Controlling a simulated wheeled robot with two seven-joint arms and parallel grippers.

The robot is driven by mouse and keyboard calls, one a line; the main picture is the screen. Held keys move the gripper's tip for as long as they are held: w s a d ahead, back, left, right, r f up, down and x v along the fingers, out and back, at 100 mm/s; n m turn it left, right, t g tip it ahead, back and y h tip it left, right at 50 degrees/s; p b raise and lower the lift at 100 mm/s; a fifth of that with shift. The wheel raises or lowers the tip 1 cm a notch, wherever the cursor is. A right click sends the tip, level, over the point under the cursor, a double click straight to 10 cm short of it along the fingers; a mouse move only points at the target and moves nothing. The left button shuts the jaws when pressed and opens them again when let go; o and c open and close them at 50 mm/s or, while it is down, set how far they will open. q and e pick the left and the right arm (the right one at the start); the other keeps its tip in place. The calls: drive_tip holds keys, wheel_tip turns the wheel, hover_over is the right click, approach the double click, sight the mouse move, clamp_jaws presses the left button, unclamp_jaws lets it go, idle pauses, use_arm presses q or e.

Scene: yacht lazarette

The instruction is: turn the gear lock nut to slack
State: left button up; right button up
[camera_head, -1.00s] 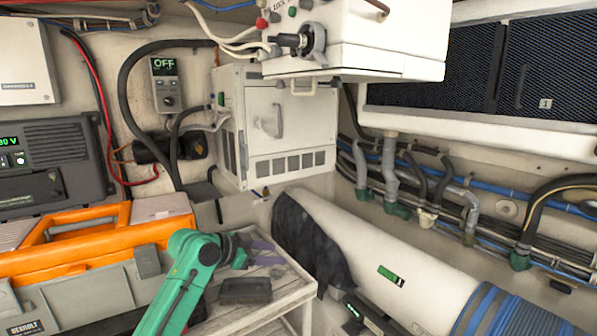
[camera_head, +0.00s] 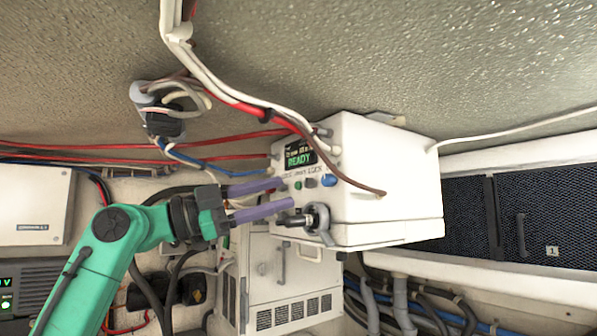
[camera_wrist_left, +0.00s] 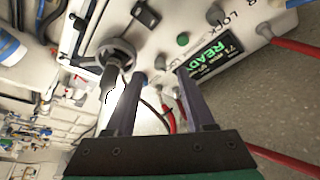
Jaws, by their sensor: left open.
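The white box (camera_head: 375,180) hangs under the ceiling with controls on its left face. The lock nut, seemingly the round grey collar with a dark stem (camera_head: 316,222), sits low on that face; it also shows in the wrist view (camera_wrist_left: 116,52). A LOCK label and a green READY display (camera_head: 300,154) are above it. My left gripper (camera_head: 288,193) is open and empty, its two purple fingers pointing at the control face just above and left of the collar. In the wrist view the fingers (camera_wrist_left: 160,74) lie beside the collar, not around it. Contact cannot be told.
Red, white and brown cables (camera_head: 225,82) hang across the ceiling and down to the box. A grey-white cabinet (camera_head: 285,285) stands below. Hoses (camera_head: 405,305) run at lower right, beside a dark mesh panel (camera_head: 540,215). A green button (camera_head: 298,185) and blue knob (camera_head: 328,180) are near the fingers.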

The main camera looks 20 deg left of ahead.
sight(306, 184)
use_arm(q)
drive_tip(key=d+r, duration=0.1)
drive_tip(key=w+d+p, duration=0.1)
drive_tip(key=d, duration=0.1)
drive_tip(key=shift+w+r+p, duration=0.15)
drive_tip(key=shift+r+p, duration=0.15)
drive_tip(key=shift+r, duration=0.1)
drive_tip(key=shift+w+d, duration=0.35)
drive_tip(key=shift+d, duration=0.1)
drive_tip(key=shift+w+f, duration=0.2)
clamp_jaws()
use_arm(e)
drive_tip(key=r, duration=0.3)
drive_tip(key=shift+s+a, duration=0.15)
drive_tip(key=shift+a, duration=0.05)
